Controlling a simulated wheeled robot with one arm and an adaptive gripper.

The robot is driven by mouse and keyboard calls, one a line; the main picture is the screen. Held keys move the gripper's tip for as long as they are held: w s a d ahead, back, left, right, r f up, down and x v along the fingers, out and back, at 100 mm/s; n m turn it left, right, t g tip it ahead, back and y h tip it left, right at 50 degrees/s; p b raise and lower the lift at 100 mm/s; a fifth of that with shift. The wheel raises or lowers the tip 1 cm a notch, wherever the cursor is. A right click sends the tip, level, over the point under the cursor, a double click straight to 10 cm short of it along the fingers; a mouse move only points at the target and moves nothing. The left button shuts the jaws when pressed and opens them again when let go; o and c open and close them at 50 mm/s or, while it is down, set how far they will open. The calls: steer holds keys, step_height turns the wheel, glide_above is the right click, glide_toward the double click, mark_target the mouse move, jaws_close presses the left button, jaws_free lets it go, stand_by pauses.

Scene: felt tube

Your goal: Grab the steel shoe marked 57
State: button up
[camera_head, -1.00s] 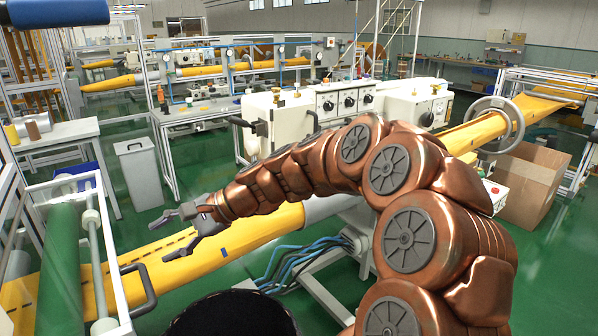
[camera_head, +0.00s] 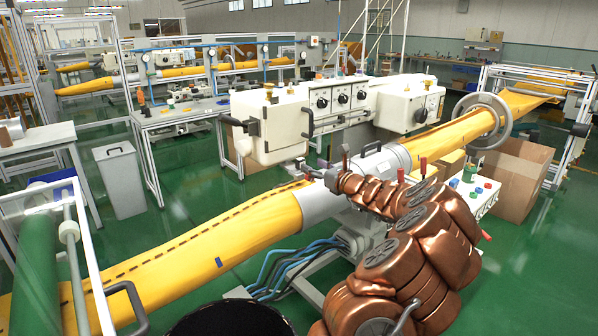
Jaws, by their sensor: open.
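I cannot read a 57 anywhere, so I cannot tell for sure which part is the steel shoe. A smooth grey metal sleeve (camera_head: 316,203) sits around the yellow felt tube (camera_head: 205,245) below the white machine. My gripper (camera_head: 334,168) is at the end of my copper-coloured arm, just above and right of this sleeve. Its grey fingers look apart with nothing seen between them. I cannot tell whether they touch the metal. My arm hides part of the area to the right.
The white machine head (camera_head: 275,125) with black knobs stands just behind my gripper. A control box (camera_head: 470,192) with coloured buttons and red-handled levers are to the right. Blue hoses (camera_head: 290,268) hang below. A black round bin (camera_head: 230,318) is at the front.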

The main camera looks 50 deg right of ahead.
mark_target(303, 160)
steer(key=shift+w, duration=0.9)
steer(key=shift+w+d+p, duration=0.15)
steer(key=shift+w+p, duration=0.1)
steer(key=shift+w, duration=0.65)
steer(key=shift+w+d+p, duration=0.2)
steer(key=shift+w+p, duration=0.1)
steer(key=shift+w, duration=0.65)
steer(key=shift+w+d+p, duration=0.15)
steer(key=shift+w+p, duration=0.1)
steer(key=shift+w, duration=0.65)
jaws_close()
